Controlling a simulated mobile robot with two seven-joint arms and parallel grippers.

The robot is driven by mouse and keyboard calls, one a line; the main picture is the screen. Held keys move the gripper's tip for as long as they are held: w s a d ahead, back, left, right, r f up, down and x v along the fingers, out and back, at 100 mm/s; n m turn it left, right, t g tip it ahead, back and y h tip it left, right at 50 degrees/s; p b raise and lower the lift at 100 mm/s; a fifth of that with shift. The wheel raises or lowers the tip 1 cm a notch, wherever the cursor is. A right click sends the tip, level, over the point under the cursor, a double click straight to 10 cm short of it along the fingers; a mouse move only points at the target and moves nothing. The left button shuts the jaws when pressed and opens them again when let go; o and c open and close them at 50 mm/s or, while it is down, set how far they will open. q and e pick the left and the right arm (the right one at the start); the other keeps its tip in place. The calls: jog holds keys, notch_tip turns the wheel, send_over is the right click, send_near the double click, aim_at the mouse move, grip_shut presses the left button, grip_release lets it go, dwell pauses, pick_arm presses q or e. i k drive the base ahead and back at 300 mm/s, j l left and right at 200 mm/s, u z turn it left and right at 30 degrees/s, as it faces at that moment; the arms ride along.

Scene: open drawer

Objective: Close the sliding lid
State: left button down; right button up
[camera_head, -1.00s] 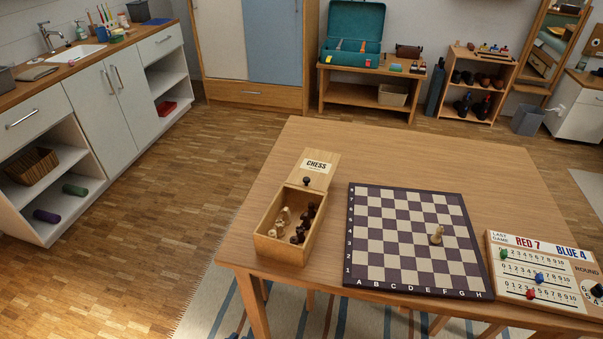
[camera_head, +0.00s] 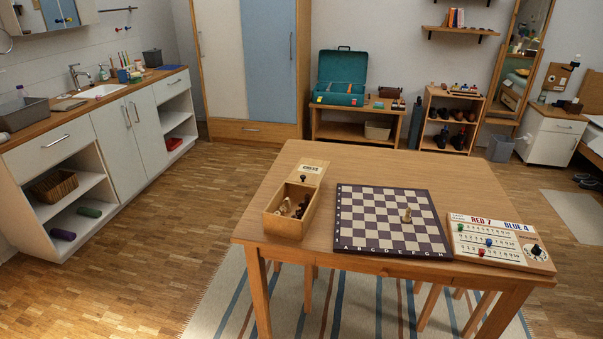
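A wooden chess box (camera_head: 286,225) stands on the left part of the table, with several light and dark chess pieces inside. Its sliding lid (camera_head: 311,167), labelled CHESS, sticks out at the far end, so most of the box is open. A small dark knob (camera_head: 303,179) sits on the lid's near end. Neither of my grippers shows in the head view.
The wooden table (camera_head: 400,171) also holds a chessboard (camera_head: 345,246) with one light piece (camera_head: 406,215) on it, and a scoreboard (camera_head: 504,253) at the right. Floor is clear left of the table, up to a counter (camera_head: 97,101).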

aim_at(311, 171)
jog(key=k+z, duration=0.1)
jog(key=z, duration=0.85)
jog(key=k+l+z, duration=0.15)
jog(key=z, duration=0.35)
jog(key=j+z, duration=0.15)
jog(key=z, duration=0.25)
jog(key=j+z, duration=0.2)
jog(key=z, duration=0.2)
jog(key=j+z, duration=0.15)
jog(key=z, duration=0.25)
jog(key=k+j, duration=0.15)
jog(key=j, duration=0.35)
jog(key=k+j, duration=0.2)
jog(key=j, duration=0.35)
jog(key=k+j, duration=0.15)
jog(key=j, duration=0.35)
jog(key=k+j, duration=0.15)
jog(key=j, duration=0.4)
jog(key=k+j, duration=0.2)
jog(key=j, duration=0.3)
jog(key=k+j, duration=0.15)
jog(key=j, duration=0.35)
jog(key=k+j, duration=0.15)
jog(key=j, duration=0.4)
jog(key=k+j, duration=0.2)
jog(key=j, duration=0.3)
jog(key=i+j, duration=0.15)
